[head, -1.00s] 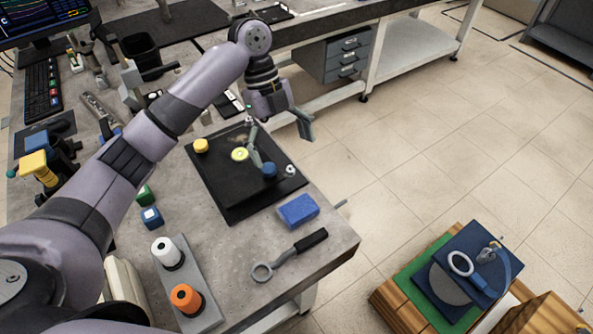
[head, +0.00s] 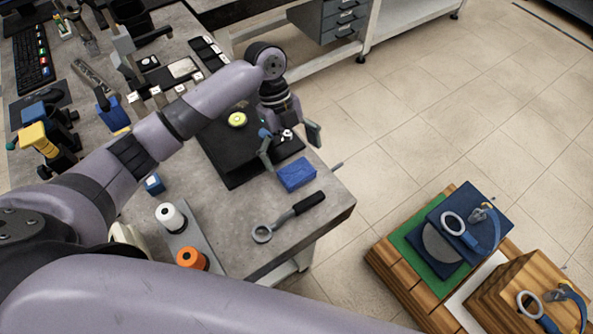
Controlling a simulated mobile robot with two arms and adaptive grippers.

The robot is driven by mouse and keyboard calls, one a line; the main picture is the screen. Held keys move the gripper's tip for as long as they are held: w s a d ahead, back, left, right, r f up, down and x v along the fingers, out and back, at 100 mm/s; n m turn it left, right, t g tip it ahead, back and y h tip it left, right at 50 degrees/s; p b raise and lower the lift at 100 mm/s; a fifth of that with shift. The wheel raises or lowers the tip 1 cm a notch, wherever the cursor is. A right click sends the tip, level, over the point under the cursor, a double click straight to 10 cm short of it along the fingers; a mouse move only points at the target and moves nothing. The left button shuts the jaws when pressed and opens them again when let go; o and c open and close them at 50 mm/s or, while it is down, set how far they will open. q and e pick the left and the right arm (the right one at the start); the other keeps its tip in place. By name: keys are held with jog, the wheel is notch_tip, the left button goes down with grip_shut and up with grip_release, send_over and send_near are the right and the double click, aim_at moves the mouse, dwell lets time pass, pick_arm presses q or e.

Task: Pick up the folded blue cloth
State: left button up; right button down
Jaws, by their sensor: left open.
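The folded blue cloth (head: 297,175) is a small blue block shape lying near the right edge of the grey workbench (head: 232,222). My left gripper (head: 290,155) reaches in from the left, over the black mat, and points down. Its two fingers are spread apart, with nothing between them that I can make out. The fingertips are just behind the cloth in the picture; I cannot tell their height above it. My right gripper is out of view.
A ring-ended tool with a black handle (head: 308,203) lies in front of the cloth. White (head: 170,216) and orange (head: 191,259) spools stand on a grey plate. The black mat (head: 230,168) lies behind.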

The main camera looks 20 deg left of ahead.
aim_at(296, 170)
pick_arm(q)
jog(key=p+x, duration=0.1)
jog(key=x, duration=0.2)
jog(key=shift+s+f, duration=0.1)
jog(key=shift+f, duration=0.3)
jog(key=shift+s+d+f, duration=0.1)
jog(key=shift+f, duration=0.3)
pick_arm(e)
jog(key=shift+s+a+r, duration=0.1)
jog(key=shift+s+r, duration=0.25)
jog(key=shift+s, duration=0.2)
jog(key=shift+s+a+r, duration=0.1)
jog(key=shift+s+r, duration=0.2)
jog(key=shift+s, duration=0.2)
pick_arm(q)
jog(key=shift+c, duration=0.6)
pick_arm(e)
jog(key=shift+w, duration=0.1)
pick_arm(q)
jog(key=shift+c, duration=1.3)
jog(key=c, duration=0.8)
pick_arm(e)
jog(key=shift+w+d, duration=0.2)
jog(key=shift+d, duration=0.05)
pick_arm(q)
jog(key=shift+o, duration=0.2)
